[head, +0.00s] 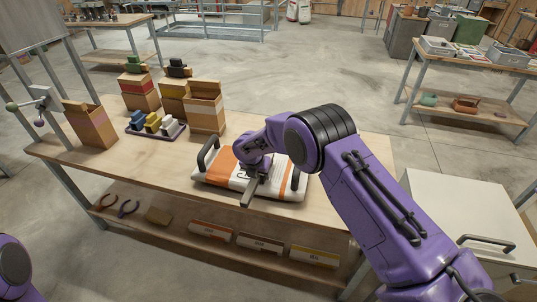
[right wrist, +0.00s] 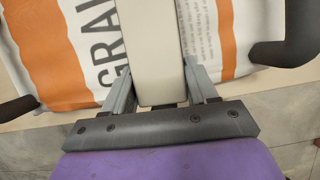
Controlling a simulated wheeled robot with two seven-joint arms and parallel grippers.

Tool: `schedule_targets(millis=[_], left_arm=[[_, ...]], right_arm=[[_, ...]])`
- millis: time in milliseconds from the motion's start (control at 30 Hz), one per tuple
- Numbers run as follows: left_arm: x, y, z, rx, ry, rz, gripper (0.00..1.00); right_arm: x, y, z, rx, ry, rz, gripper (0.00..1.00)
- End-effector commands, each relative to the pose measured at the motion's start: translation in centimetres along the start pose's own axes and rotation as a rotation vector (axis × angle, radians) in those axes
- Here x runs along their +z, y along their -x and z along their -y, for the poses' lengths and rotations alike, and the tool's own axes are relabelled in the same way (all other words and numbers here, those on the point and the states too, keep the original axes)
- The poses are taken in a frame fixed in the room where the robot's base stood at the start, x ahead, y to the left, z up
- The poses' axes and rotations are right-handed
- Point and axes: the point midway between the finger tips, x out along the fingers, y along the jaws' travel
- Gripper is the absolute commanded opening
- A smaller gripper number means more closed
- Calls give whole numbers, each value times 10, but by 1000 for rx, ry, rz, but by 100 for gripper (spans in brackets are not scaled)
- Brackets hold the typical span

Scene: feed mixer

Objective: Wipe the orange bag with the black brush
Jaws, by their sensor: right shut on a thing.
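The orange and white bag (head: 222,164) lies flat on the wooden table, with large dark lettering; it also fills the upper part of the right wrist view (right wrist: 50,50). My right gripper (head: 251,188) is over the middle of the bag, pointing down. In the right wrist view its two fingers (right wrist: 158,95) are shut on a pale beige block (right wrist: 152,45), which reaches over the bag. I cannot tell whether the block is part of the black brush, or whether it touches the bag. A black object (head: 178,67) rests on a box at the back. My left gripper is out of view.
Dark handles (head: 208,155) stand at the bag's ends. A tray (head: 155,131) of blue, yellow and pale blocks and several cardboard boxes (head: 205,112) stand on the table's left. A lower shelf (head: 180,228) holds tools and labelled boxes. A pale cabinet (head: 460,210) stands at right.

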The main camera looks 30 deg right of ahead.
Motion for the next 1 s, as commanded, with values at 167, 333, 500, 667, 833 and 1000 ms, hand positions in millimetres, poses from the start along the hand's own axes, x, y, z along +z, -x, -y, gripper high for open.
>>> schedule_targets(millis=[167, 333, 500, 667, 833, 1000], left_arm=[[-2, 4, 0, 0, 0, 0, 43], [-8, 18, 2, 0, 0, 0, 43], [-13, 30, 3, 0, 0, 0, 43], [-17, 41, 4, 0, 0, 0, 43], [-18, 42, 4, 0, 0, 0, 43], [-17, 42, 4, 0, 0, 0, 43]], right_arm=[[6, -1, 10, 0, 1, -1, 25], [19, 22, 14, 2, -4, 2, 25], [26, 36, 21, -4, -11, 0, 25], [32, 48, 23, -5, -15, 0, 25], [37, 59, 24, -5, -17, 1, 25], [42, 71, 23, -4, -16, 1, 25]])
